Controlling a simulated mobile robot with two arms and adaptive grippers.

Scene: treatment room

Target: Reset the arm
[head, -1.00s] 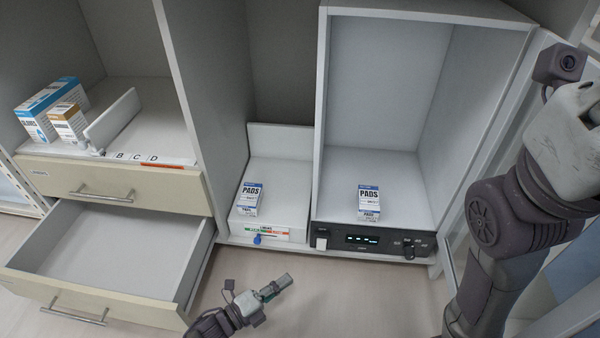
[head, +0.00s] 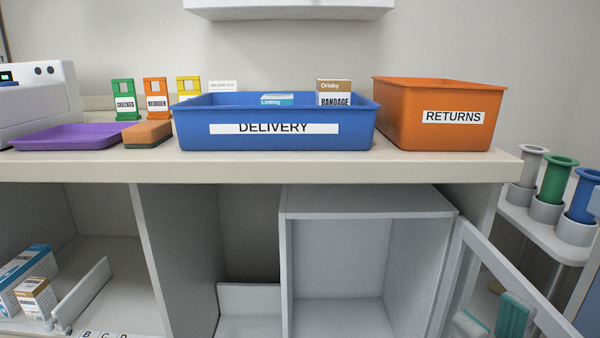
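My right gripper (head: 491,316) shows at the lower right, low by the open glass door (head: 470,262). Its two fingers with teal pads stand apart with nothing seen between them. The rest of that arm is mostly out of the picture. My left gripper is not in view.
A counter (head: 250,168) bears a blue delivery bin (head: 190,130) with boxes, an orange returns bin (head: 440,140), and a purple tray (head: 70,142). Below are an open white cabinet (head: 340,255) and boxes on a left shelf (head: 36,298). Coloured cylinders (head: 553,182) stand right.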

